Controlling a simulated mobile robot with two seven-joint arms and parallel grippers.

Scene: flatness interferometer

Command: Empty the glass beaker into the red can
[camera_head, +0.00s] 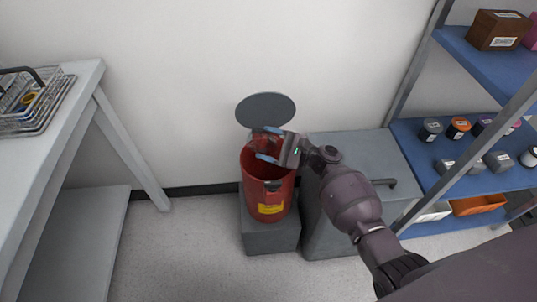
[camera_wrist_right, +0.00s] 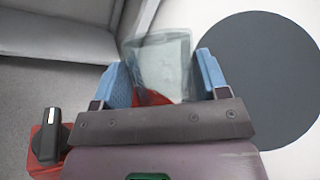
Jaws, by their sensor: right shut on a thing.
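The red can (camera_head: 266,200) stands on a grey block, its round grey lid (camera_head: 265,107) raised at the back. It has a yellow label and a dark latch. My right gripper (camera_head: 268,144) is over the can's mouth. Its blue fingers are shut on the clear glass beaker (camera_wrist_right: 168,62), seen between them in the right wrist view, with red showing through the glass. In the head view the beaker is faint and partly hidden by the fingers. I cannot tell its exact tilt or whether anything is in it. The lid also fills the right of the wrist view (camera_wrist_right: 258,85). My left gripper is not in view.
A grey cabinet (camera_head: 340,225) stands right of the can, under my right arm. A blue-shelved rack (camera_head: 415,150) with jars and boxes is at the right. A white table (camera_head: 55,125) with a wire basket (camera_head: 33,103) is at the left. Floor in front is clear.

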